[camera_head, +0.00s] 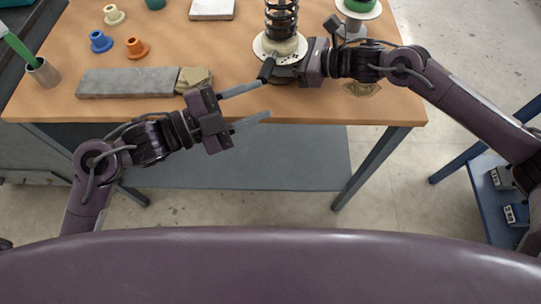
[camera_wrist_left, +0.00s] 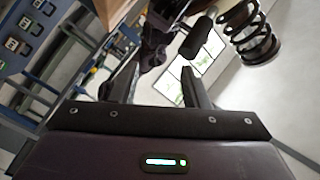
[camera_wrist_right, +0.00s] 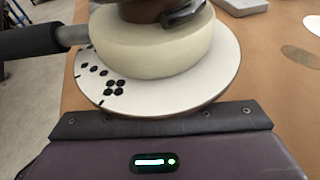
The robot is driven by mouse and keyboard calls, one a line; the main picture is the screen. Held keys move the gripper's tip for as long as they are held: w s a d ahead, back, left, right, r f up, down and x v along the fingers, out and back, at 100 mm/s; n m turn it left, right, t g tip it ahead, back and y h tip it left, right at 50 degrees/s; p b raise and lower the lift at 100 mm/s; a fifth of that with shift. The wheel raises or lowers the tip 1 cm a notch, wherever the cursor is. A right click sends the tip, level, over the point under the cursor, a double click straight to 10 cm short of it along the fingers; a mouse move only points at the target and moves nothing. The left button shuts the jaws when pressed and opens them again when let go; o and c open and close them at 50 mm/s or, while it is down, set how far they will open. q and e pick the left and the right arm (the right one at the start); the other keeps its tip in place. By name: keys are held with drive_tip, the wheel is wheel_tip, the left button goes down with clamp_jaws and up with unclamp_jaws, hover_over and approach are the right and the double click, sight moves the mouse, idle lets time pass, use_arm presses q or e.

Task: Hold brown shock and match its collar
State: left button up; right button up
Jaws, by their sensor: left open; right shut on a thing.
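The shock stands upright at the back centre of the head view, with a black coil spring (camera_head: 282,18) above a cream collar (camera_head: 280,46) and a white, dot-marked disc (camera_wrist_right: 205,95). A brown part (camera_wrist_right: 150,10) shows above the cream collar in the right wrist view. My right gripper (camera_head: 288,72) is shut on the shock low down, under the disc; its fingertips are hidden. Loose collars lie on the table: cream (camera_head: 114,15), blue (camera_head: 100,42), orange (camera_head: 137,48) and teal (camera_head: 155,3).
A black-gripped lever (camera_head: 267,69) juts from beside the shock's base, close to my left fingers. A green spool (camera_head: 358,6) stands back right. A cup (camera_head: 42,73) stands far left. The table's middle is clear.

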use_arm(q)
drive_tip(key=s+d+f+m+g, duration=0.2)
drive_tip(key=s+d+f+g, duration=0.15)
drive_tip(key=d, duration=0.25)
drive_tip(key=s+d+f+m+g, duration=0.1)
drive_tip(key=s+d+f+g, duration=0.25)
drive_tip(key=d, duration=0.35)
drive_tip(key=w+a+f+n+t+y, duration=0.2)
drive_tip(key=w+a+f+n, duration=0.1)
drive_tip(key=f, duration=0.5)
drive_tip(key=w+a+f+n+t+y, duration=0.1)
drive_tip(key=w+a+f+n+y, duration=0.2)
drive_tip(key=f, duration=0.5)
drive_tip(key=w+a+f+n+t+y, duration=0.2)
drive_tip(key=w+f+n, duration=0.3)
drive_tip(key=f, duration=0.3)
drive_tip(key=shift+w+a+f+n+t, duration=0.2)
drive_tip(key=shift+w+a+n+t, duration=0.1)
drive_tip(key=shift+a+n, duration=0.4)
drive_tip(key=shift+a, duration=0.1)
